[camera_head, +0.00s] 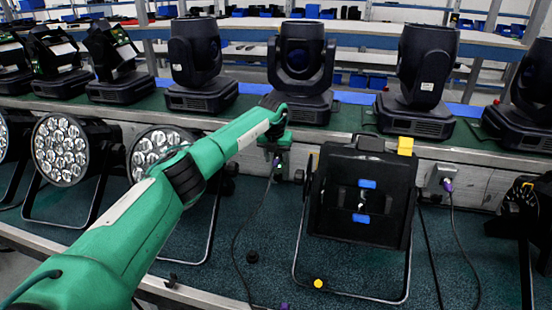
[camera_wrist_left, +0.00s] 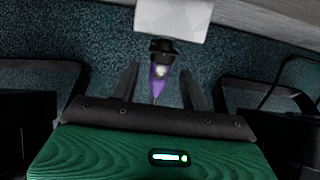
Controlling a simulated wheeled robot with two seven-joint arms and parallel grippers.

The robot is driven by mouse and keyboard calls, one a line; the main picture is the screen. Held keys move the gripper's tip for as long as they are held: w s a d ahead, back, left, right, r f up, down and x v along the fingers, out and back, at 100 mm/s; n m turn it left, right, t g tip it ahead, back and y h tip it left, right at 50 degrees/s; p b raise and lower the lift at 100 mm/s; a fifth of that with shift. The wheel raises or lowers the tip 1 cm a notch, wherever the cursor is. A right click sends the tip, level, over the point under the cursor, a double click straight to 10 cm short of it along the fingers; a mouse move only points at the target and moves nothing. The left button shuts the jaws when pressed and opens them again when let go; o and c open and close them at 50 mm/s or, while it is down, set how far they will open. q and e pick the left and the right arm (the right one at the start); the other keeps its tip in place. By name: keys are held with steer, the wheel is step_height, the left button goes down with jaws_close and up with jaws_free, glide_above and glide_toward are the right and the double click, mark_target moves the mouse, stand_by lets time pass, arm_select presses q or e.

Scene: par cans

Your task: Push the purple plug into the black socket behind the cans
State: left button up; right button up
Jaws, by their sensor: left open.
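In the left wrist view a purple plug (camera_wrist_left: 158,80) lies between the fingers of my left gripper (camera_wrist_left: 160,88). The fingers are open, with a gap on each side of the plug. The plug's far end meets the black socket (camera_wrist_left: 163,47) below a pale box (camera_wrist_left: 172,17); I cannot tell how deep it sits. The socket there is mostly hidden by my arm. My right gripper is in neither view.
Round LED par cans (camera_head: 62,150) stand at left, and a black can seen from behind (camera_head: 362,200) stands right of my gripper. Another grey socket box (camera_head: 441,178) with a purple plug (camera_head: 448,185) is further right. Moving-head lights (camera_head: 300,65) line the bench. Cables hang down.

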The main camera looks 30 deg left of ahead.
arm_select(q)
steer(key=v, duration=1.3)
steer(key=shift+r+b, duration=0.25)
steer(key=shift+b, duration=0.1)
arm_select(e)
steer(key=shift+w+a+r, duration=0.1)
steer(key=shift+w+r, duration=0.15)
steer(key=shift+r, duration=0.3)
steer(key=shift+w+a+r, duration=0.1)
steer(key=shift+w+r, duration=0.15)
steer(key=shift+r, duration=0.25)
